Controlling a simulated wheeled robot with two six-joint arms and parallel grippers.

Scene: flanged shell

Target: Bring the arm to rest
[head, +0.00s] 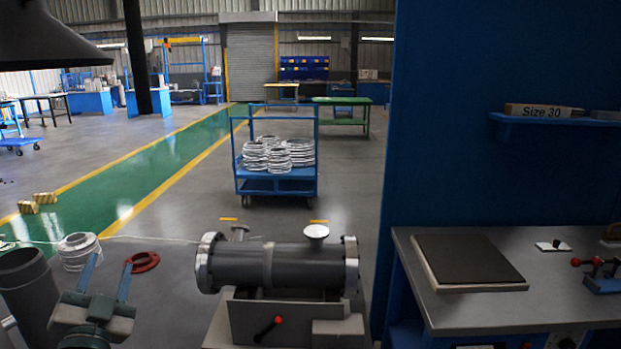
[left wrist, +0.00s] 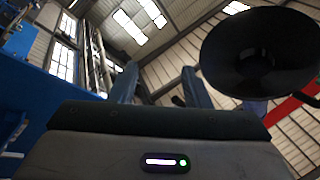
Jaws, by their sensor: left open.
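My left gripper (head: 113,262) is at the lower left of the head view, with its two blue fingers apart and nothing between them. It points upward; in the left wrist view its fingers (left wrist: 159,72) stand against the roof and hold nothing. The grey flanged shell (head: 315,268) lies level on a stand (head: 240,320) in the lower middle of the head view. It is to the right of my left gripper and apart from it. My right gripper is not in view.
A dark lamp-like hood (head: 45,40) hangs at upper left; a dark hood (left wrist: 255,55) also shows in the left wrist view. A workbench (head: 450,310) stands right, a blue cart (head: 277,187) behind.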

